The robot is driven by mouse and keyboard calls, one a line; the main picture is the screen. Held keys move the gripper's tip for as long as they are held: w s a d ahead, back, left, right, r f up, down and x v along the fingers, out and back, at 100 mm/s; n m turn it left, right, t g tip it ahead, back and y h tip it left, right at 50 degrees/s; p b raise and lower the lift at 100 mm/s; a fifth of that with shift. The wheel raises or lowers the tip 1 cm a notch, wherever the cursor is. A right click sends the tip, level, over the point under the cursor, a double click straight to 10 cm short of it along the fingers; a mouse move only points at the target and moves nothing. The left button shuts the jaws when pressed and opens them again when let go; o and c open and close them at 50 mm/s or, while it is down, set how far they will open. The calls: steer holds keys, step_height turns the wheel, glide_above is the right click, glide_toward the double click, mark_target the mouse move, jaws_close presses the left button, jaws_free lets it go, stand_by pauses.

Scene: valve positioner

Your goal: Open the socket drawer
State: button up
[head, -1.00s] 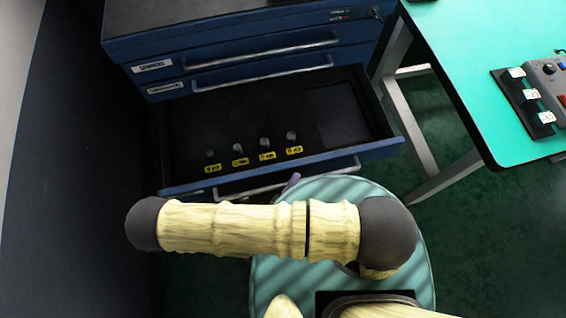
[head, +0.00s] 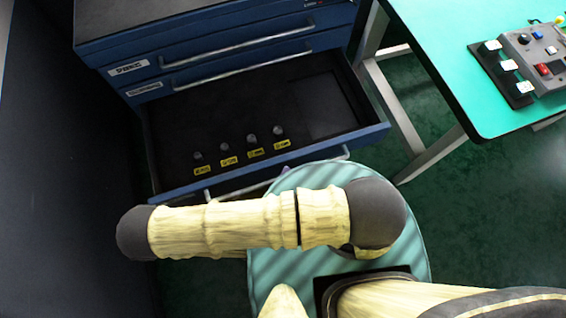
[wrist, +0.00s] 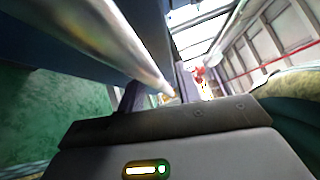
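The socket drawer (head: 326,140) is the third drawer down in the blue cabinet. It stands pulled well out, with several grey sockets and yellow labels on its dark floor. Its silver handle (head: 226,188) runs along the front, partly hidden by my arm. In the wrist view, a silver bar (wrist: 108,38), apparently this handle, runs from the upper left towards my gripper (wrist: 158,90). The dark purple fingers are apart, and the bar's far end shows between them. I cannot tell whether they touch it. In the head view, my arm hides nearly all of the gripper.
Two shut drawers with silver handles (head: 240,68) sit above the open one. A green-topped table (head: 440,60) with grey legs stands to the right, carrying a control box (head: 535,55). A dark wall (head: 60,180) is close on the left. Green floor shows at lower right.

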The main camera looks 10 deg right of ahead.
steer(key=b+v, duration=0.2)
steer(key=v, duration=1.5)
steer(key=shift+s+a+f, duration=0.1)
steer(key=shift+a, duration=0.05)
steer(key=w+d+r+m+g+y+p, duration=0.1)
steer(key=w+d+r+m+g+p, duration=0.15)
steer(key=w+r+m+g, duration=0.5)
steer(key=w+d+r+m+g+p, duration=0.1)
steer(key=w+r+m+g+p, duration=0.4)
steer(key=r+m, duration=0.4)
steer(key=w+d+r+m+g+y+p, duration=0.15)
steer(key=w+r+m+g, duration=0.25)
steer(key=r+m+g, duration=0.45)
steer(key=w+d+r+m+t+y+p, duration=0.3)
steer(key=w+d+r+m+y+p, duration=0.1)
steer(key=d+r+m, duration=0.4)
steer(key=w+d+r+m+t+y+p, duration=0.4)
steer(key=w+d+r+m, duration=0.2)
steer(key=m, duration=0.7)
step_height(320, 180, up, 3)
steer(key=d, duration=0.2)
steer(key=shift+d, duration=0.25)
